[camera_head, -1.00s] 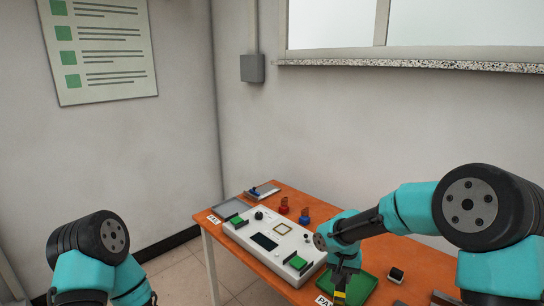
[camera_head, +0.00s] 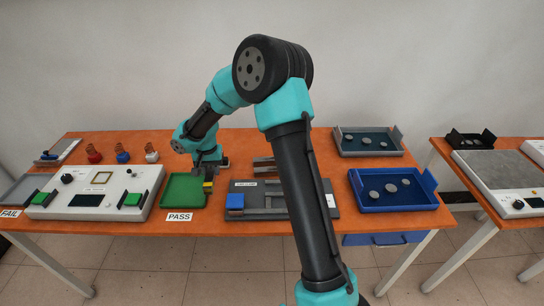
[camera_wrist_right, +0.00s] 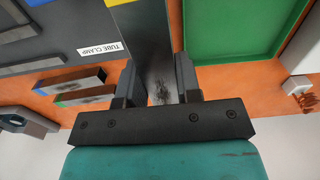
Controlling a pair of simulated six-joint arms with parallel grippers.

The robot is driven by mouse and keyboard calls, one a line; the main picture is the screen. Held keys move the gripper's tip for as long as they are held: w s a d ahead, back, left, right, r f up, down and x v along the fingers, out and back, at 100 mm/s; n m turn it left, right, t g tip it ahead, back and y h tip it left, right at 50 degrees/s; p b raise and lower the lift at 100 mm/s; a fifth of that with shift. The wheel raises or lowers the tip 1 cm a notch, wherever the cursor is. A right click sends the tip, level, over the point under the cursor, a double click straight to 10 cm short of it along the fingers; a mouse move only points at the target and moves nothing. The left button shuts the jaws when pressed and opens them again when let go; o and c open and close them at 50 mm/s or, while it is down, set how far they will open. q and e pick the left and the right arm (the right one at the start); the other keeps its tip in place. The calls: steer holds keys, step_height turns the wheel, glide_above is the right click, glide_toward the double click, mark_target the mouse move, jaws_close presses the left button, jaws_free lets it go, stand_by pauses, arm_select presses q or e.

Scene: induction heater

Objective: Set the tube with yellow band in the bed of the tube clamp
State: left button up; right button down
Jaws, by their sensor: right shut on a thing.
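The tube with the yellow band (camera_head: 208,184) is grey and is held in my right gripper (camera_head: 205,170), beside the right edge of the green tray. In the right wrist view my right gripper (camera_wrist_right: 158,78) is shut on the tube (camera_wrist_right: 146,40), whose yellow band (camera_wrist_right: 115,2) shows at the top edge. The tube clamp (camera_head: 275,213) is a grey base with a blue block (camera_head: 235,201) and raised grey parts, right of the held tube. My arm hides part of it. Its labelled edge shows in the right wrist view (camera_wrist_right: 60,58). My left gripper is out of view.
The green tray (camera_head: 170,203) lies left of the gripper. A white heater box (camera_head: 70,208) stands left. Blue (camera_head: 405,207) and grey (camera_head: 350,152) trays with discs stand right.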

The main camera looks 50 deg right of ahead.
steer(key=s+d+f, duration=0.1)
steer(key=s+d, duration=0.1)
steer(key=d, duration=0.2)
steer(key=s+d+f, duration=0.1)
steer(key=d+f, duration=0.1)
steer(key=d, duration=0.2)
steer(key=s+d+f, duration=0.2)
steer(key=d, duration=0.2)
steer(key=shift+s+d, duration=0.3)
steer(key=shift+d, duration=0.05)
glide_above(250, 157)
steer(key=shift+s+a+f, duration=0.1)
steer(key=shift+a+f, duration=0.05)
steer(key=shift+f, duration=0.55)
steer(key=shift+w+f, duration=0.2)
steer(key=shift+f, duration=1.6)
